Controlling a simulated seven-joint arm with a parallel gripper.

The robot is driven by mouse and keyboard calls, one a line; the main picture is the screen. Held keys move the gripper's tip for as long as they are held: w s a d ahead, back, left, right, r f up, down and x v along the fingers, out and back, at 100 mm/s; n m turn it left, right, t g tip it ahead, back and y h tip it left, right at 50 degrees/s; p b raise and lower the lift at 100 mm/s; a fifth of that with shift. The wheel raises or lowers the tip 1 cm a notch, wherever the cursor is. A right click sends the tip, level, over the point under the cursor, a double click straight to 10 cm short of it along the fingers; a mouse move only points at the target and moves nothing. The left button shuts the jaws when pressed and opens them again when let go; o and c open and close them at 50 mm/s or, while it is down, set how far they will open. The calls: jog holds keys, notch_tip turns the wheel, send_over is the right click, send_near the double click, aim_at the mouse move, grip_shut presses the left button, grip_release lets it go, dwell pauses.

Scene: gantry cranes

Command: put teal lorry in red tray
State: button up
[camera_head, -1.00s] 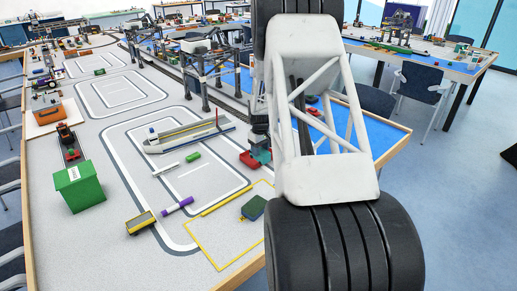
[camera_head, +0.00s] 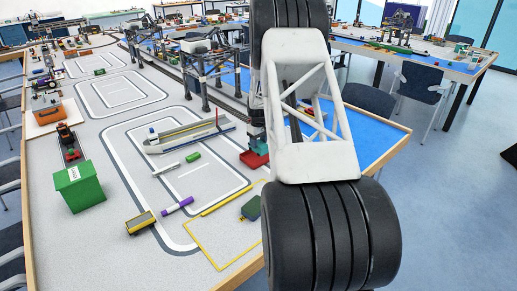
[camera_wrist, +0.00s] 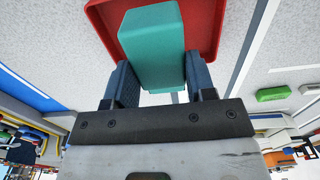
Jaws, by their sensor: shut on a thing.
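The teal lorry (camera_wrist: 152,45) is a plain teal block in the wrist view, between the two dark fingers of my gripper (camera_wrist: 160,82). My gripper is shut on it. The red tray (camera_wrist: 97,17) lies behind the lorry, which hides much of its middle; its rim shows on both sides. In the head view the teal lorry (camera_head: 262,147) is small, right above the red tray (camera_head: 252,160) and partly covered by my arm. I cannot tell whether the lorry touches the tray. My fingers are hard to make out in the head view.
A grey ship (camera_head: 188,136) lies left of the tray, with a green block (camera_head: 193,157) in front. A dark green block (camera_head: 250,208) sits by a yellow outline nearer me. Crane legs (camera_head: 204,95) stand behind. The blue area (camera_head: 365,132) on the right looks clear.

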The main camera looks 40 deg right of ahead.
aim_at(259, 142)
jog(key=shift+f, duration=1.7)
jog(key=shift+f, duration=0.1)
jog(key=o, duration=1.1)
jog(key=shift+c, duration=0.2)
notch_tip(259, 142, up, 12)
jog(key=shift+r, duration=0.1)
